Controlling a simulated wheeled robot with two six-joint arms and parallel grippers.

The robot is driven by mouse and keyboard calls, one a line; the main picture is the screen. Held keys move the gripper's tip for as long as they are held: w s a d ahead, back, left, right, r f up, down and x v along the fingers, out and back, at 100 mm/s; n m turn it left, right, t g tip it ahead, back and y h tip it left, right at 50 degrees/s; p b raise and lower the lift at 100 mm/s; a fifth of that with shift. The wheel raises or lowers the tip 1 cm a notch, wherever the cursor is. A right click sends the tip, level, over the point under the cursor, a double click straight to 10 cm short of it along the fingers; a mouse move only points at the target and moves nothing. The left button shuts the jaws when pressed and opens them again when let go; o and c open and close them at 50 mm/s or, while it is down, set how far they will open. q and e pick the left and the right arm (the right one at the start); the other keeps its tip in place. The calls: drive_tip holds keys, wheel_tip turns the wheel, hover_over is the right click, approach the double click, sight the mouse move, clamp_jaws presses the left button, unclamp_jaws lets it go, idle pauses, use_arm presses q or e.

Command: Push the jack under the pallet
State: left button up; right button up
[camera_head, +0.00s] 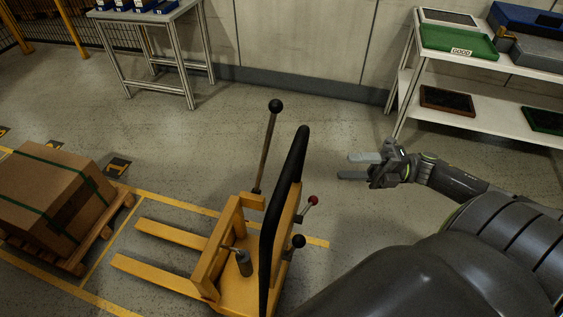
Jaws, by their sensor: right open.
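A yellow pallet jack (215,262) stands on the floor in the middle, its two forks (160,275) pointing left. It has a black push handle (284,180), an upright lever with a black knob (275,106), and small levers with red and black knobs. A wooden pallet (97,241) bearing a strapped cardboard box (55,195) is at the left. A floor gap separates the fork tips from the pallet. My right gripper (354,167) is open and empty, right of the handle and apart from it. My left gripper is not in view.
Yellow lines (150,195) mark the floor around the pallet and forks. A white shelf (480,115) with trays stands at the upper right. A table (150,15) with blue bins is at the upper left. Floor behind the jack is clear.

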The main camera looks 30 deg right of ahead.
sight(289, 164)
drive_tip(key=p+x, duration=0.3)
drive_tip(key=x, duration=1.2)
drive_tip(key=shift+d+r, duration=0.1)
drive_tip(key=shift+d, duration=0.05)
drive_tip(key=shift+x, duration=0.9)
clamp_jaws()
